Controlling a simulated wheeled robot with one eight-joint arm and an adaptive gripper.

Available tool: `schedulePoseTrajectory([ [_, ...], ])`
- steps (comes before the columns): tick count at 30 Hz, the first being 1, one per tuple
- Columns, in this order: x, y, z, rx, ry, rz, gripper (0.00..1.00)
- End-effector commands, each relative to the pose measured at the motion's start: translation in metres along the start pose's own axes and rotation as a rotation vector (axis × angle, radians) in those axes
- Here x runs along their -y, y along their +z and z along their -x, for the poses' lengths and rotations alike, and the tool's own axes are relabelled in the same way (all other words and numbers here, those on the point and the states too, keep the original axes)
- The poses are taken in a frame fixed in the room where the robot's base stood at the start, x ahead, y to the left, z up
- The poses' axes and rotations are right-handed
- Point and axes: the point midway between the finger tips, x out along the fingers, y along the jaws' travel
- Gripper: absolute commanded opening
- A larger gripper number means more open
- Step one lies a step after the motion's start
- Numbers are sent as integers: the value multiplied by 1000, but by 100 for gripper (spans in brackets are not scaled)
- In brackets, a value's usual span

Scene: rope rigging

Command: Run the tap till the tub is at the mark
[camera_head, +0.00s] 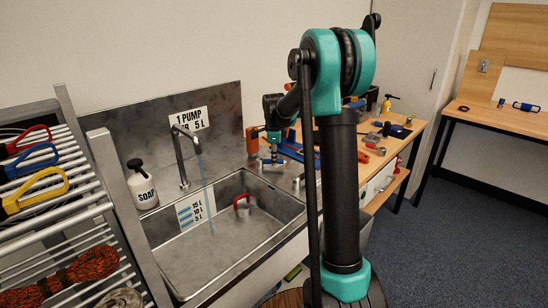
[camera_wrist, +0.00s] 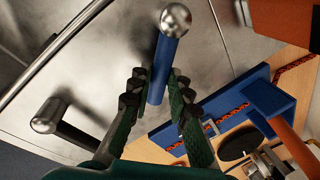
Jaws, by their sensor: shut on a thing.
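The steel tub (camera_head: 262,188) is a sink basin. A bent tap (camera_head: 181,160) stands at its back edge, and a thin bluish stream (camera_head: 207,195) falls from it into the basin. A white scale (camera_head: 191,214) on the basin wall has 15 L, 10 L and 5 L marks; the water surface is hard to make out against it. My gripper (camera_head: 271,158) is at the basin's back right. In the wrist view my gripper (camera_wrist: 155,88) is shut on a blue lever (camera_wrist: 160,66) with a round metal knob. A black lever (camera_wrist: 68,126) with a metal knob stands apart at left.
The wooden bench (camera_head: 408,142) at right holds tools. A rack (camera_head: 60,190) with ropes stands at left.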

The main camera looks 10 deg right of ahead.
Motion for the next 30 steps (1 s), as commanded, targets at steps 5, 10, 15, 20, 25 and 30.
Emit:
schedulePoseTrajectory([
  [5,-4,0,1,-14,0,-66,0],
  [10,-6,1,2,-20,0,-98,0],
  [15,-6,1,2,-22,0,-106,0],
  [20,-6,1,2,-22,0,-106,0],
  [25,-6,1,2,-21,0,-106,24],
  [30,-6,1,1,-21,0,-106,39],
])
